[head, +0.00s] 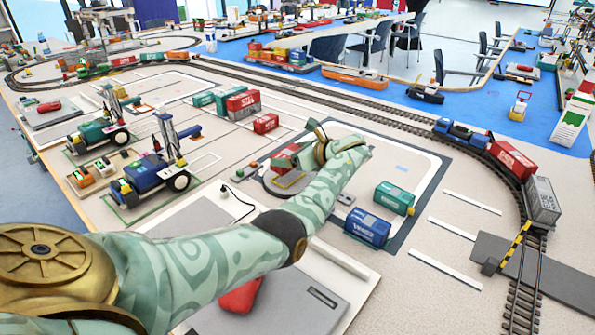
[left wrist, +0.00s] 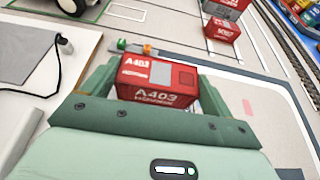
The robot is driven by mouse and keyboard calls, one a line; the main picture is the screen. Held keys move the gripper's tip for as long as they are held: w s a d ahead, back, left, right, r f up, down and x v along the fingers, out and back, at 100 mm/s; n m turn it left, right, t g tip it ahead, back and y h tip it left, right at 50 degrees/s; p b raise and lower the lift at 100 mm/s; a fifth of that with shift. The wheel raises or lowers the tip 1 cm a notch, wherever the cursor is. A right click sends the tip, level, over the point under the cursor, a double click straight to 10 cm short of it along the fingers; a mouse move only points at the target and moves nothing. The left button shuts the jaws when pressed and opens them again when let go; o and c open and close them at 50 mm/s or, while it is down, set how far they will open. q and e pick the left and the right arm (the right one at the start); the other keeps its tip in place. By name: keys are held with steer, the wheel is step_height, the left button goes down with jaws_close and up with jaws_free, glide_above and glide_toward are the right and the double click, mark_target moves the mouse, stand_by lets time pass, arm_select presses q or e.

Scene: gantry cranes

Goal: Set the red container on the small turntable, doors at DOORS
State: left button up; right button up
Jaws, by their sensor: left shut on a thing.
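My left gripper (head: 292,158) is shut on a red container (head: 283,157) marked A403. In the left wrist view the red container (left wrist: 157,82) sits between the two green fingers, its lettered faces showing. In the head view the small turntable (head: 272,184), a dark round plate with a yellowish patch, lies right under the container and gripper. The arm hides part of it. I cannot tell whether the container touches the turntable. The DOORS mark cannot be read, and I cannot tell which face has the doors. My right gripper is not in view.
A green container (head: 394,197) and a blue container (head: 367,228) stand right of my left arm. Another red container (head: 266,123) and a stacked group (head: 243,103) stand behind. Wheeled stackers (head: 150,178) stand left. A curved railway track (head: 400,113) with wagons runs behind and right.

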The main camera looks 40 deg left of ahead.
arm_select(q)
steer(key=f, duration=0.1)
steer(key=f+b, duration=0.2)
steer(key=f, duration=0.1)
steer(key=shift+w+d+f, duration=0.1)
steer(key=shift+w+d, duration=0.1)
steer(key=shift+w, duration=0.05)
steer(key=shift+c, duration=0.4)
steer(key=shift+s+r, duration=0.1)
steer(key=shift+r, duration=0.15)
steer(key=o, duration=0.9)
steer(key=shift+f, duration=0.1)
steer(key=shift+o, duration=0.2)
steer(key=shift+r, duration=0.2)
steer(key=p+v, duration=0.3)
steer(key=v, duration=0.9)
